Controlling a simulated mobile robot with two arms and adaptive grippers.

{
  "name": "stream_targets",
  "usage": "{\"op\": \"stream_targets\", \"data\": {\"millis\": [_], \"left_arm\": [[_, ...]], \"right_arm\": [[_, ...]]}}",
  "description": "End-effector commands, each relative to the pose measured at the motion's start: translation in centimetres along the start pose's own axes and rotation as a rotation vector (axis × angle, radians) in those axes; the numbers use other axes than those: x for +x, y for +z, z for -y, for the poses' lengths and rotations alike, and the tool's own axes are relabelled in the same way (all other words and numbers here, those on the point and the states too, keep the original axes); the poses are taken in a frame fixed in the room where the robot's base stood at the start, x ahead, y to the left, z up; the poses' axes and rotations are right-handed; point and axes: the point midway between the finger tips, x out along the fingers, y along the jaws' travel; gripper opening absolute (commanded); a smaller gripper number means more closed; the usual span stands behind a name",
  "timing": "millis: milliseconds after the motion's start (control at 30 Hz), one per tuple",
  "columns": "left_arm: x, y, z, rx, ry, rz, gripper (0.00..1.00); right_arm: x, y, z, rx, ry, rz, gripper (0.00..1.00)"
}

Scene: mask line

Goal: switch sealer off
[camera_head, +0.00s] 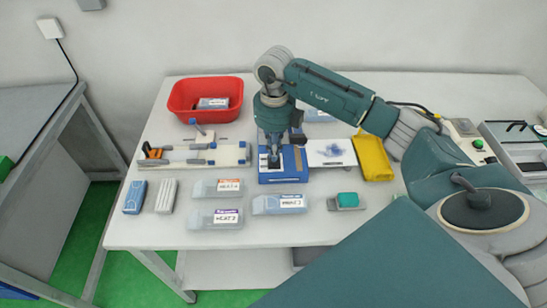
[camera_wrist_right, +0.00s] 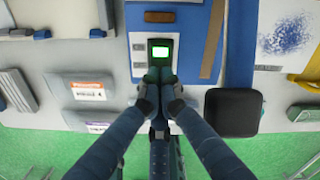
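The sealer appears to be the blue machine (camera_head: 283,178) at the middle of the table, partly hidden by my right arm. In the right wrist view its white front panel (camera_wrist_right: 140,58) carries a small black-framed part (camera_wrist_right: 160,52), lit green with a bright white middle. A blue lever with a square black handle (camera_wrist_right: 233,112) stands up at its right. My right gripper (camera_head: 274,160) points down over the panel. In the right wrist view its fingertips (camera_wrist_right: 160,76) are together, just below the lit part. Contact cannot be told. My left gripper is not in view.
A red bin (camera_head: 206,97) stands at the back left. Several labelled clear packs (camera_head: 215,218) lie in front. A white sheet with blue specks (camera_head: 331,152) and a yellow tray (camera_head: 373,158) are to the right.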

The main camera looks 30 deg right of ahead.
Motion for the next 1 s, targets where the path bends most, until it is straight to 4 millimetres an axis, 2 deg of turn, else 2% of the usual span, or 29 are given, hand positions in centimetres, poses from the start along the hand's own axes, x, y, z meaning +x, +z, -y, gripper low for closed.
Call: {"op": "stream_targets", "data": {"millis": [1000], "left_arm": [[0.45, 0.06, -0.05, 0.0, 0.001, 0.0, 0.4]], "right_arm": [[0.58, 0.0, 0.0, 0.0, 0.0, 0.0, 0.0]]}}
